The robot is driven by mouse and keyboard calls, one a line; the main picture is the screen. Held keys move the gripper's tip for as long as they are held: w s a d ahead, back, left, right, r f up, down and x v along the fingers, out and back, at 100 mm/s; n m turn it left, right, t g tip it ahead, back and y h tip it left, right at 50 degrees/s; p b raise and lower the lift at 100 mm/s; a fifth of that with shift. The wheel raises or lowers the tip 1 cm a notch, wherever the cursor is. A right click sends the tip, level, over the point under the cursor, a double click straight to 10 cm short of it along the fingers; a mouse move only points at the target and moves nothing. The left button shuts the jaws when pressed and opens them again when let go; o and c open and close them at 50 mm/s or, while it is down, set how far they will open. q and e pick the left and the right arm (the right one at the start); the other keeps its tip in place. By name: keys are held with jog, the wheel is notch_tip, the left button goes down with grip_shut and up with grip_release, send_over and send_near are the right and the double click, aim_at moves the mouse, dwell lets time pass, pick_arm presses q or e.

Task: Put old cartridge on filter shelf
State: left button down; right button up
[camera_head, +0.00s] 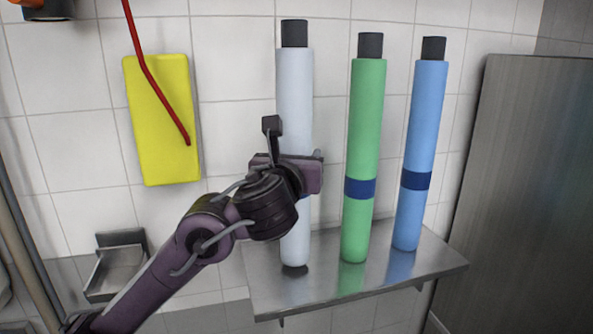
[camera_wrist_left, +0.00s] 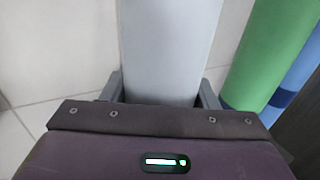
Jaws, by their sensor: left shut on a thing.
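A pale grey-white cartridge (camera_head: 295,88) with a black cap stands upright at the left part of a steel wall shelf (camera_head: 310,285). Its lower end is at the shelf surface; I cannot tell if it rests there or hovers just above. My left gripper (camera_head: 312,170) is around its middle, shut on it. The left wrist view shows the cartridge (camera_wrist_left: 170,50) between the two fingers (camera_wrist_left: 165,92). The gripper hides the cartridge's middle in the head view. My right gripper is not in view.
A green cartridge (camera_head: 366,120) and a blue cartridge (camera_head: 425,120), each with a dark blue band, stand on the shelf to the right. A yellow panel (camera_head: 155,150) and a small metal basin (camera_head: 115,268) are at left. A tall steel panel (camera_head: 525,180) stands at right.

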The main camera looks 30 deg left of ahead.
pick_arm(q)
jog(key=shift+s+a+f, duration=0.1)
jog(key=shift+f, duration=0.4)
jog(key=shift+f, duration=0.15)
jog(key=c, duration=0.6)
grip_release()
jog(key=shift+o, duration=0.2)
